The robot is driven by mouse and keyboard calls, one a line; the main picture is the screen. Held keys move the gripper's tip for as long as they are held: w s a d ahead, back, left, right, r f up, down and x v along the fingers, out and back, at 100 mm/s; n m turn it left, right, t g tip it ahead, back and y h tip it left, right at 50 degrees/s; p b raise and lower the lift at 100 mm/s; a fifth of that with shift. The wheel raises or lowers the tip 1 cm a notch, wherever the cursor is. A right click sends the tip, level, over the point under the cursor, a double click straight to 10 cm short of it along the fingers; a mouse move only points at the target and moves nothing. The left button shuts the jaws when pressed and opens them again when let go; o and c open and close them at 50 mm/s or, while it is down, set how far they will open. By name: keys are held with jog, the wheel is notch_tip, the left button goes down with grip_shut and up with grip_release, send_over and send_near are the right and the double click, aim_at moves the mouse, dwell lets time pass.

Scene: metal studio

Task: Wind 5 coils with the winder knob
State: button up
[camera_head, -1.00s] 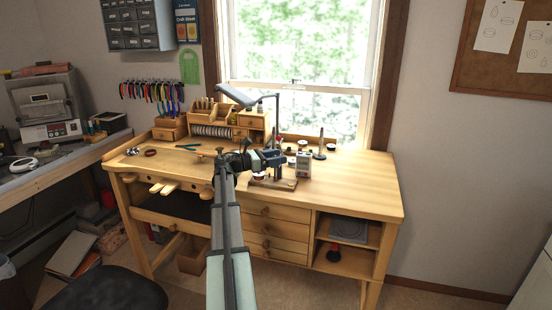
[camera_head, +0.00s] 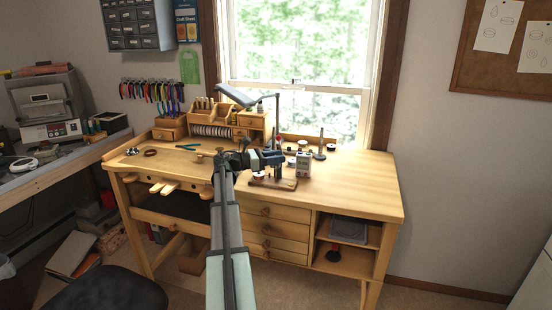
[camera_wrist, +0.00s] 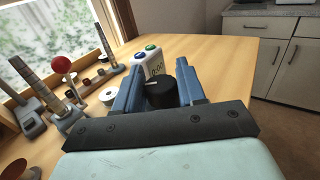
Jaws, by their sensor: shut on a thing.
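My gripper (camera_wrist: 160,92) fills the lower middle of the wrist view, with its two blue fingers on either side of a round black knob (camera_wrist: 161,88). The gripper is shut on this knob. In the head view my gripper (camera_head: 272,158) is at the winder (camera_head: 285,184), which stands on a wooden base on the bench. The knob is hidden there by the gripper. In the wrist view the box (camera_wrist: 150,65) shows a green and a blue button on top, behind the knob.
The wooden bench (camera_head: 355,185) is clear to the right. Upright mandrels (camera_head: 320,146) and small spools stand behind the winder. A red ball (camera_wrist: 62,64) on a stand is at left in the wrist view. Blue-handled pliers (camera_head: 187,147) lie at the bench's left.

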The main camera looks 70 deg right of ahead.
jog(key=m+g+y, duration=0.1)
jog(key=y, duration=0.1)
jog(key=m+g+y, duration=0.1)
jog(key=m+y, duration=0.1)
jog(key=shift+w+d+y, duration=0.1)
jog(key=shift+d+y, duration=0.1)
jog(key=shift+y, duration=0.2)
jog(key=shift+a+m+g+y, duration=0.1)
jog(key=shift+m+g+y, duration=0.3)
jog(key=shift+m+y, duration=0.8)
jog(key=shift+a+y, duration=0.1)
jog(key=shift+y, duration=0.4)
jog(key=o, duration=1)
jog(key=shift+c, duration=0.2)
jog(key=shift+w+a, duration=0.2)
jog(key=shift+w, duration=1.65)
jog(key=shift+w+a, duration=0.2)
jog(key=shift+w, duration=1.6)
